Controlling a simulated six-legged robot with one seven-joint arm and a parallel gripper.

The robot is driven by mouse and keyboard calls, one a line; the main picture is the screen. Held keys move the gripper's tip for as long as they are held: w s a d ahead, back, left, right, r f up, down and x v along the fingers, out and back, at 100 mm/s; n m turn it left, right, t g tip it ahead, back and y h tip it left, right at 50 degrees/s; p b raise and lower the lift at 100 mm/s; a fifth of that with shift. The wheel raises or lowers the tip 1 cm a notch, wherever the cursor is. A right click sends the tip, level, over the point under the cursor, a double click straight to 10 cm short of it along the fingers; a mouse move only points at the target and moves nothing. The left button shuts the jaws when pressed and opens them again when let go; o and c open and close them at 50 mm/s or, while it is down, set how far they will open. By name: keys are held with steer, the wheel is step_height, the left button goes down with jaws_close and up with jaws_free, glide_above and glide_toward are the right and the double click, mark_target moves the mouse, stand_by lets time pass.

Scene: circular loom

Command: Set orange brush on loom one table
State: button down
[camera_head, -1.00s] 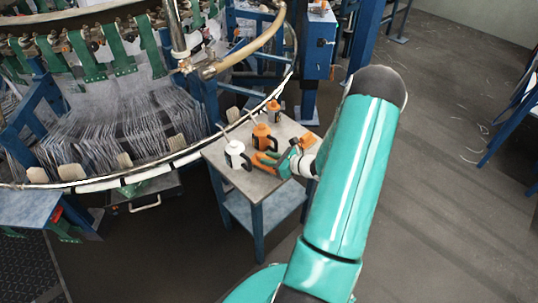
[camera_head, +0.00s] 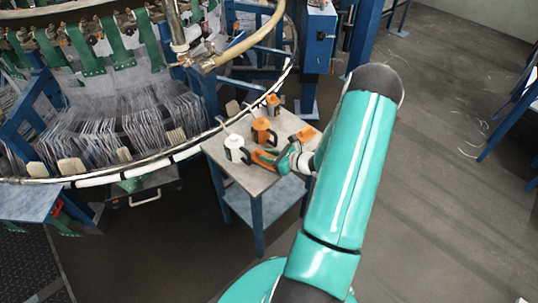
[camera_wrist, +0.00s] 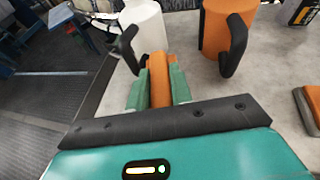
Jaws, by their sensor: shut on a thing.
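My gripper (camera_head: 285,160) is low over the small metal-topped table (camera_head: 249,181) beside the loom. Its green fingers (camera_wrist: 159,90) are shut on an orange brush (camera_wrist: 159,78), which also shows in the head view (camera_head: 262,157). The brush's far end points toward the white jug. I cannot tell whether the brush touches the table top.
A white jug (camera_head: 236,150) and an orange jug (camera_head: 262,132) with dark handles stand just beyond my gripper. A smaller orange-topped container (camera_head: 273,103) stands at the back corner. The loom's curved rim (camera_head: 190,154) passes close to the table's left and back. The near table top is bare.

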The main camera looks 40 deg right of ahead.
steer(key=c, duration=1.2)
jaws_free()
steer(key=shift+o, duration=0.2)
steer(key=shift+s, duration=0.15)
steer(key=v, duration=1.3)
steer(key=shift+s+d, duration=0.2)
steer(key=shift+s, duration=0.05)
steer(key=shift+r, duration=0.1)
